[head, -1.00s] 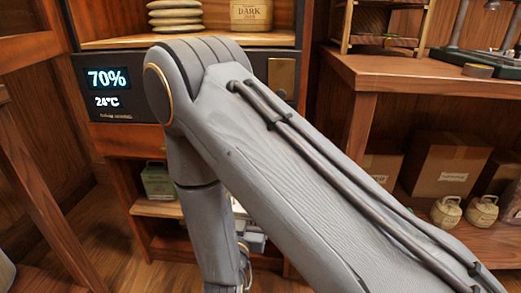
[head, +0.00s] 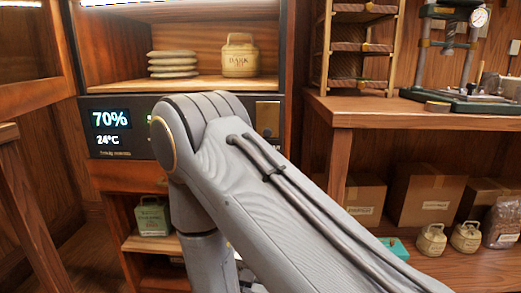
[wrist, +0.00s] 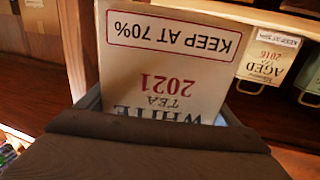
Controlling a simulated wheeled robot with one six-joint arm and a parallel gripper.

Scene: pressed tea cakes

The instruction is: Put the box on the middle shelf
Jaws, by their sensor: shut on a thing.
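In the wrist view a white box (wrist: 175,62) shows its label upside down: "WHITE TEA 2021" and "KEEP AT 70%". My gripper (wrist: 166,100) is shut on it; its dark body fills the bottom of that view and covers the box's lower part. In the head view my arm hides the gripper and box. The cabinet's upper shelf (head: 210,87) holds stacked pale cakes (head: 173,64) and a canister marked "DARK" (head: 240,57). Below the display, a lower shelf (head: 150,243) holds a green tin (head: 152,216). I cannot tell which shelf is the middle one.
The display panel (head: 110,118) reads 70% and 24°C. An "AGED 2016" container (wrist: 266,62) stands right of the held box. At right, a wooden bench (head: 400,108) carries a rack (head: 360,45) and a press (head: 450,60), with cartons (head: 425,192) and tins below.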

